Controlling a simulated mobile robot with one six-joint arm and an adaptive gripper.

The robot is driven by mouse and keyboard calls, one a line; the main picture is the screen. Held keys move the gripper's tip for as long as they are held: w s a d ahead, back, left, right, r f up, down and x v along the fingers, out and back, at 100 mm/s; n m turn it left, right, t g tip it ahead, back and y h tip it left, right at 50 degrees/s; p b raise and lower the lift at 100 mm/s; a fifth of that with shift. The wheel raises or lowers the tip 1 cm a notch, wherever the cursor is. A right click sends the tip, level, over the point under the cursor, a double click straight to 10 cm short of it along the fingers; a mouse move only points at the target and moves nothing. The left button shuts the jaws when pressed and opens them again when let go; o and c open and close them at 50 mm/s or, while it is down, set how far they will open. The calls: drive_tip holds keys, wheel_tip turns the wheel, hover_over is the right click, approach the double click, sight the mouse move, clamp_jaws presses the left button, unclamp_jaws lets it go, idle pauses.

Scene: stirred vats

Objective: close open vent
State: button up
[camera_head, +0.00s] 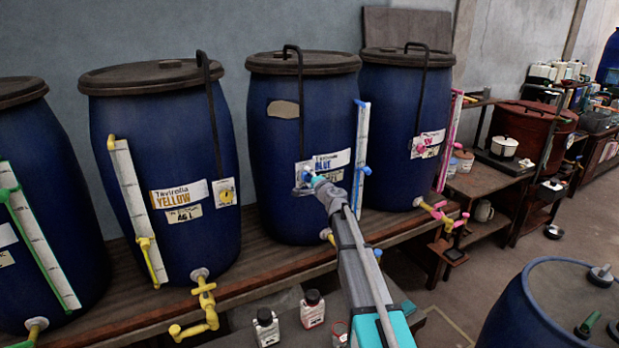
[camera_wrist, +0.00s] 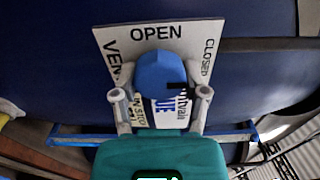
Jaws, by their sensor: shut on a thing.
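In the wrist view the blue vent knob (camera_wrist: 160,76) sits on a white plate (camera_wrist: 185,38) marked VENT, OPEN and CLOSED. The knob lies just below OPEN, which is at the top; CLOSED is at the right. My gripper (camera_wrist: 160,98) is shut on the knob, one finger on each side. In the head view my gripper (camera_head: 314,183) reaches the front of the middle blue vat (camera_head: 262,135), at the label reading BLUE (camera_head: 330,160). The knob's lower part is hidden by my gripper.
A vat labelled YELLOW (camera_head: 120,110) stands to the left and a pink-marked vat (camera_head: 405,100) to the right, on a wooden bench (camera_head: 265,262). A yellow tap (camera_head: 205,305) sticks out low. Small bottles (camera_head: 312,308) stand below. Another vat (camera_head: 560,300) is at the lower right.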

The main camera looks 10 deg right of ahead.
drive_tip(key=o, duration=1.2)
drive_tip(key=shift+c, duration=0.2)
drive_tip(key=shift+s, duration=0.1)
drive_tip(key=v, duration=1.1)
drive_tip(key=shift+s+d, duration=0.2)
drive_tip(key=shift+s, duration=0.15)
